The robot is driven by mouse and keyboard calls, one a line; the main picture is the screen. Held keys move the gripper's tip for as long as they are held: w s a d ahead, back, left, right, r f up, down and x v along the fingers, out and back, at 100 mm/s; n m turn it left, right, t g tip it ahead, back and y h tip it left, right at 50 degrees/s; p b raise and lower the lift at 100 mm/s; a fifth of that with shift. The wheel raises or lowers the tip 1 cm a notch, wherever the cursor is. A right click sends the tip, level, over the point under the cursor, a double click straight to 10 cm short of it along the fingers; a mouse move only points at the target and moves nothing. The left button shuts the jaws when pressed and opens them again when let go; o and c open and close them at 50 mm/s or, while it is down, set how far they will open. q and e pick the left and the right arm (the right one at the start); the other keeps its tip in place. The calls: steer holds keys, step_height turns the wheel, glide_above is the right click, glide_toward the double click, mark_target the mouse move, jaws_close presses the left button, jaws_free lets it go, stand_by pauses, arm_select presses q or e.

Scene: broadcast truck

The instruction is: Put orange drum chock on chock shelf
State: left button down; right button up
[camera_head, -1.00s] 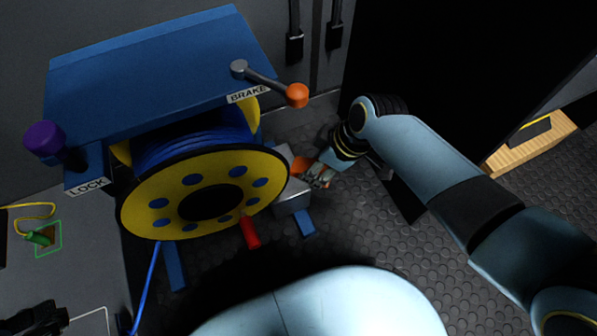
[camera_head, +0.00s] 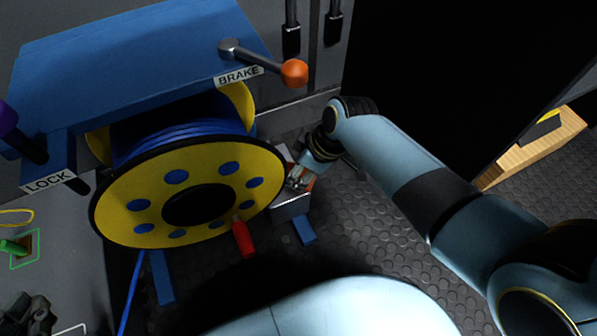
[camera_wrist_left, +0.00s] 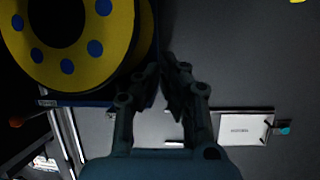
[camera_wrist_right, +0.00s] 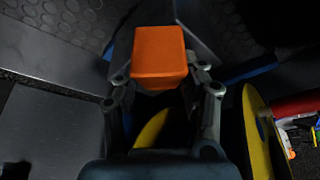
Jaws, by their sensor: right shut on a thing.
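The orange drum chock (camera_wrist_right: 160,57) is held between the fingers of my right gripper (camera_wrist_right: 162,85). In the head view only a sliver of orange shows by the right gripper (camera_head: 300,178), just right of the yellow drum (camera_head: 165,190). A grey metal block (camera_head: 291,206) beside the drum's right edge may be the chock shelf; the gripper is over or just behind its top, and I cannot tell if the chock touches it. My left gripper (camera_head: 28,318) is at the lower left.
A blue reel frame with a brake lever (camera_head: 265,62) and purple lock knob (camera_head: 8,118) stands over the drum. A red handle (camera_head: 243,238) sticks out of the drum's face. A blue foot (camera_head: 304,230) lies on the floor. Textured floor (camera_head: 370,235) is free to the right.

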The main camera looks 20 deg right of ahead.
arm_select(q)
steer(key=shift+w+r+t, duration=0.3)
steer(key=shift+r+t, duration=0.1)
steer(key=shift+r, duration=0.15)
arm_select(e)
steer(key=shift+f, duration=0.15)
steer(key=shift+f, duration=0.15)
steer(key=o, duration=1.3)
steer(key=shift+c, duration=0.2)
arm_select(q)
steer(key=shift+w+d+r, duration=0.1)
steer(key=shift+w+r, duration=0.15)
steer(key=shift+r, duration=0.05)
